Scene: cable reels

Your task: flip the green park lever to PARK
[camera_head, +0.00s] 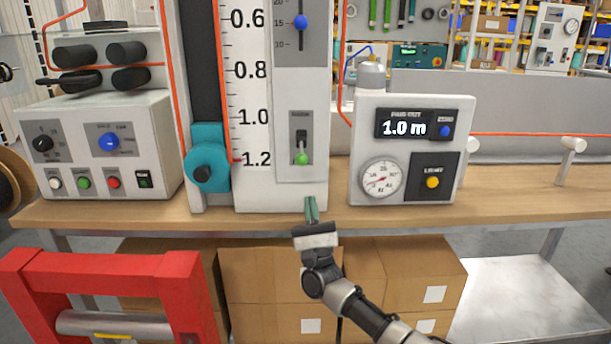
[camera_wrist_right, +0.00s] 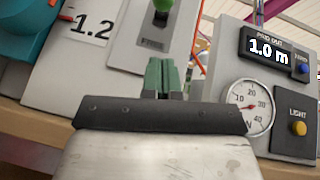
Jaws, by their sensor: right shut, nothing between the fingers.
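The park lever (camera_head: 302,158) has a green knob and sits on a grey plate low on the white scale panel (camera_head: 260,185). Its knob is at the lower end of the slot, pointing down. The green knob (camera_wrist_right: 163,6) also shows at the top edge of the right wrist view, cut off. My right gripper (camera_head: 312,209) has green fingers, shut with nothing between them. It is below the lever, apart from it, near the front edge of the bench. Its fingertips show in the right wrist view (camera_wrist_right: 162,75), below the knob. My left gripper is not in view.
A meter box (camera_head: 411,150) reading 1.0 m, with a dial and yellow button, stands right of the panel. A teal pulley part (camera_head: 207,158) and a control box (camera_head: 100,150) stand left. A red frame (camera_head: 100,275) is at front left; cardboard boxes (camera_head: 420,275) lie under the bench.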

